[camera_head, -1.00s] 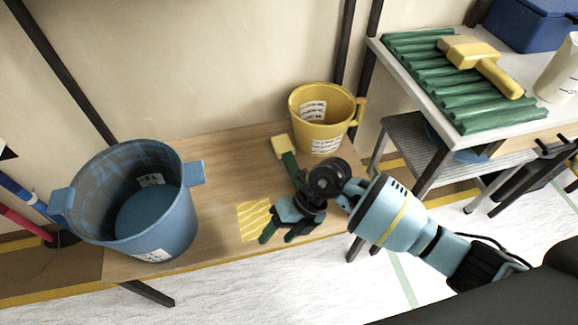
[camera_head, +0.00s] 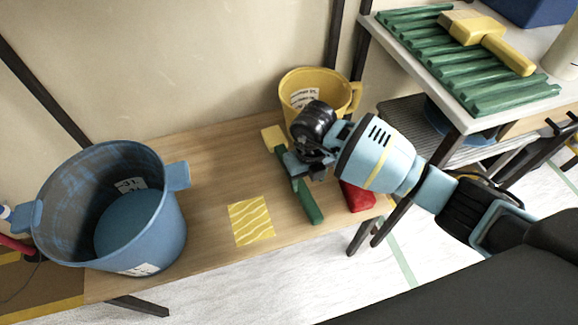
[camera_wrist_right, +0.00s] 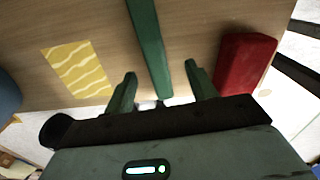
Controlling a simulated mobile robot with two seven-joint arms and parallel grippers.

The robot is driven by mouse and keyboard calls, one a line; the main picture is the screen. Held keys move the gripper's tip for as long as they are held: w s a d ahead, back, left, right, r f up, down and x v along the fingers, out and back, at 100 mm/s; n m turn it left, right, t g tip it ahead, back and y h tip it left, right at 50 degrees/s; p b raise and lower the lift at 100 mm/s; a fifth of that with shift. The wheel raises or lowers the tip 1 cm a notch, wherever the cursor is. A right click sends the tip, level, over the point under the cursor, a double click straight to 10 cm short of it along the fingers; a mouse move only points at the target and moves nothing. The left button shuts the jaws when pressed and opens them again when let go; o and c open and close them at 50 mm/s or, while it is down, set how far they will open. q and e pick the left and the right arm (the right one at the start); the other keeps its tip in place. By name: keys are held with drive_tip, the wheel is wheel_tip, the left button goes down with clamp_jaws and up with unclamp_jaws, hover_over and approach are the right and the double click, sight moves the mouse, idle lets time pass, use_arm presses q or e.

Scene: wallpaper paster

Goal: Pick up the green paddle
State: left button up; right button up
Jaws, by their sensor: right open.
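The green paddle (camera_head: 307,202) has a long green handle and a yellow block (camera_head: 272,137) at its far end. It lies on the wooden table, its handle pointing toward the table's front edge. My right gripper (camera_head: 297,168) is over the handle's middle, hiding part of it. In the right wrist view the handle (camera_wrist_right: 150,50) runs between the two open fingers (camera_wrist_right: 158,84), with a gap on both sides. Whether the fingers are down at handle height is hard to tell. My left gripper is not in view.
A red block (camera_head: 357,196) lies right of the handle, close to the right finger. A yellow patterned square (camera_head: 251,220) lies to the left. A blue bucket (camera_head: 165,226) stands at the left, a yellow bucket (camera_head: 342,97) behind. A bench (camera_head: 385,40) with a green slatted mat is at right.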

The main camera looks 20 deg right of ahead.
sight(304, 192)
drive_tip(key=f, duration=0.1)
drive_tip(key=f+b, duration=0.1)
drive_tip(key=f, duration=0.2)
drive_tip(key=shift+a+f+b, duration=0.15)
drive_tip(key=shift+a+b, duration=0.2)
drive_tip(key=shift+a, duration=0.05)
drive_tip(key=shift+f, duration=0.45)
drive_tip(key=shift+c, duration=0.2)
drive_tip(key=c, duration=0.7)
drive_tip(key=shift+c, duration=1.2)
drive_tip(key=shift+r, duration=0.1)
drive_tip(key=shift+c, duration=0.4)
drive_tip(key=shift+r, duration=0.1)
